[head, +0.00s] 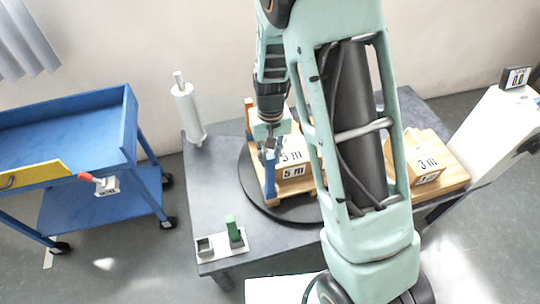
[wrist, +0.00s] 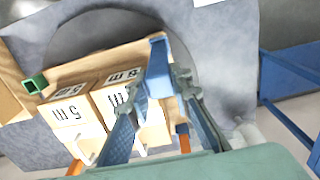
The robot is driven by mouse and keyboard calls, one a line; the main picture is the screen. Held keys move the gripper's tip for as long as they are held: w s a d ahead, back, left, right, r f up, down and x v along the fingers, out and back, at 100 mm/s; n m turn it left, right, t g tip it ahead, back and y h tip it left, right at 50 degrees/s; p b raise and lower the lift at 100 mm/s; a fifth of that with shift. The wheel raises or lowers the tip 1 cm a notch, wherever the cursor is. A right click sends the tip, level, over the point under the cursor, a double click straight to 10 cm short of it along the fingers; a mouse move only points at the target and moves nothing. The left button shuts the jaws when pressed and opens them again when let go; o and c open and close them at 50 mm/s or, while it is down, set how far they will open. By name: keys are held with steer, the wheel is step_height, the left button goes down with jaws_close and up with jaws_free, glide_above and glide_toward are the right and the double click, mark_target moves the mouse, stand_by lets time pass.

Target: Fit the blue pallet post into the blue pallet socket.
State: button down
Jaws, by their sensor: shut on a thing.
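The blue pallet post (head: 270,182) is upright at the front left corner of the wooden pallet. It also shows in the wrist view (wrist: 158,80), between my fingers. My gripper (head: 268,150) is shut on its upper part; both fingers show in the wrist view (wrist: 168,84). The post's lower end is at the pallet corner, over or in the blue socket. The socket cannot be told apart from the post, so I cannot tell how deep it sits.
The pallet carries boxes marked 5 m (head: 292,171). An orange post (head: 249,115) stands at its back left corner; a green socket (wrist: 35,85) is at another corner. A green post (head: 233,228) stands in a holder on the table. A white roll (head: 187,110) stands behind.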

steer(key=shift+f+b, duration=0.85)
steer(key=shift+f, duration=0.35)
steer(key=c, duration=1.7)
jaws_free()
steer(key=shift+o, duration=0.2)
step_height(320, 180, up, 12)
steer(key=shift+r, duration=0.1)
